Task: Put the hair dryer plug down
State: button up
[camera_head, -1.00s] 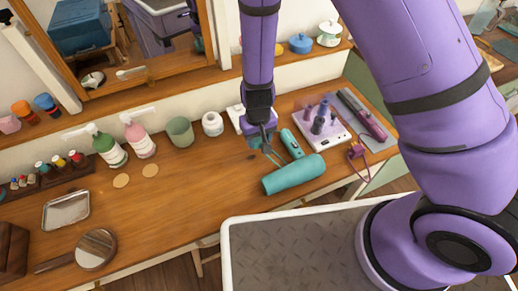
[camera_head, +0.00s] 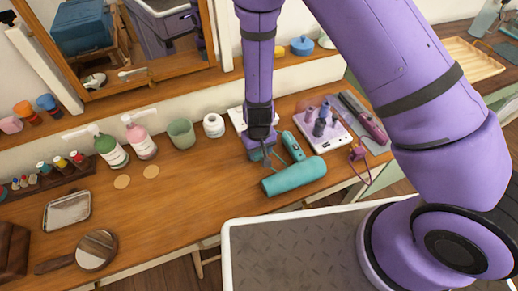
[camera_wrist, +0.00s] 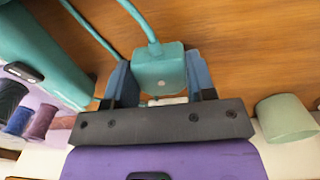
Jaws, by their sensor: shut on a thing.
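The teal hair dryer (camera_head: 293,177) lies on the wooden dressing table, its handle (camera_head: 293,146) pointing toward the back. In the wrist view part of its teal body (camera_wrist: 40,50) shows at the left. My gripper (camera_head: 263,152) is low over the table, just left of the dryer. In the wrist view my gripper (camera_wrist: 160,75) is shut on the teal plug (camera_wrist: 159,72), a blocky piece between the two blue fingers. A teal cord (camera_wrist: 143,20) leaves the plug away from my palm. I cannot tell whether the plug touches the wood.
A pale green cup (camera_head: 181,134) and a white roll (camera_head: 213,125) stand left of my gripper. A white-and-purple tray of rollers (camera_head: 325,130) and a purple styling tool (camera_head: 365,120) lie to the right. Bare wood (camera_head: 190,190) is clear at the front left.

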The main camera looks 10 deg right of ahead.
jog(key=shift+f, duration=0.25)
jog(key=o, duration=0.9)
jog(key=d+r+t+y, duration=0.1)
jog(key=d+r, duration=0.3)
jog(key=r, duration=0.8)
jog(key=s+d+r+m+y, duration=0.1)
jog(key=d+r, duration=0.2)
jog(key=r, duration=0.9)
jog(key=d+r+t, duration=0.1)
jog(key=d+r, duration=0.3)
jog(key=r, duration=0.8)
jog(key=s+d+r+t, duration=0.1)
jog(key=s+d+r, duration=0.3)
jog(key=s, duration=0.1)
jog(key=s+d+r+m+t+h, duration=0.1)
jog(key=s+d+r, duration=0.4)
jog(key=s, duration=0.1)
jog(key=s+d+r+m+t+h, duration=0.1)
jog(key=s+d+r, duration=0.3)
jog(key=s+r, duration=0.1)
jog(key=shift+s+d+r, duration=0.1)
jog(key=shift+s+d, duration=0.05)
jog(key=shift+s, duration=0.05)
